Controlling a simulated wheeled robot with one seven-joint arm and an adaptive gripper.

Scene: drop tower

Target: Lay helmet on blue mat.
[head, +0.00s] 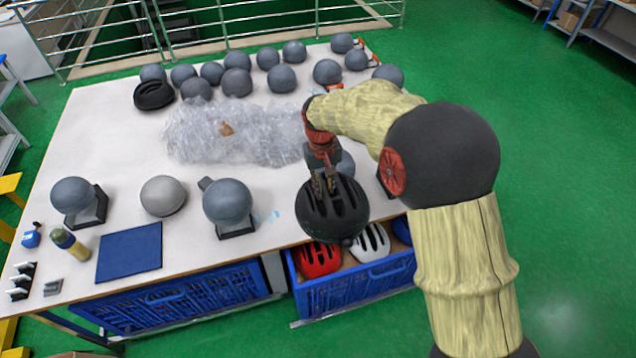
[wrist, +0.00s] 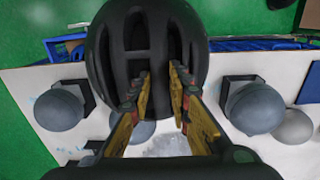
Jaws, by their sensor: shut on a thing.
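A black vented helmet (head: 333,210) is held by my gripper (head: 324,186) in the head view, above the front edge of the table. In the wrist view the helmet (wrist: 150,50) fills the upper middle, and the fingers of my gripper (wrist: 160,80) reach into its vents. The gripper is shut on the helmet. The blue mat (head: 129,252) lies flat and bare at the front left of the table, well to the left of the helmet. The helmet's underside is hidden.
An open blue crate (head: 350,290) with a red helmet (head: 318,258) and a white helmet (head: 369,243) is below the held helmet. Grey headforms (head: 228,201) stand between mat and gripper. Clear plastic wrap (head: 225,135) covers mid-table.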

